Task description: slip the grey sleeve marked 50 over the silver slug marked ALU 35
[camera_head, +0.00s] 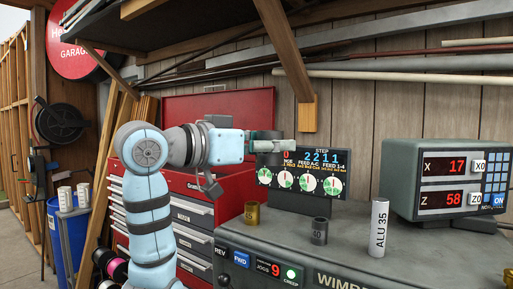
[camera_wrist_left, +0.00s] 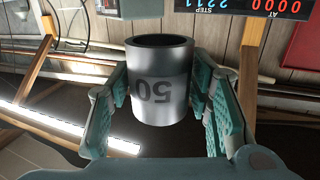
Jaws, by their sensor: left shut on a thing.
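The grey sleeve (camera_wrist_left: 158,88) is between the pads of my left gripper (camera_wrist_left: 158,110), which is shut on it. Its mark 50 reads upside down in the left wrist view, and its dark open end shows at the top. In the head view the sleeve (camera_head: 286,146) lies roughly sideways at the end of my left gripper (camera_head: 264,146), up in the air in front of the dial display. The silver slug marked ALU 35 (camera_head: 379,228) stands upright on the machine top, lower and to the right of the gripper, apart from the sleeve. My right gripper is not in view.
A brass-coloured sleeve (camera_head: 252,213) and a dark grey sleeve (camera_head: 319,231) stand on the machine top (camera_head: 345,245), left of the slug. A readout box (camera_head: 448,180) stands behind and right of the slug. The dial display (camera_head: 304,176) stands at the back.

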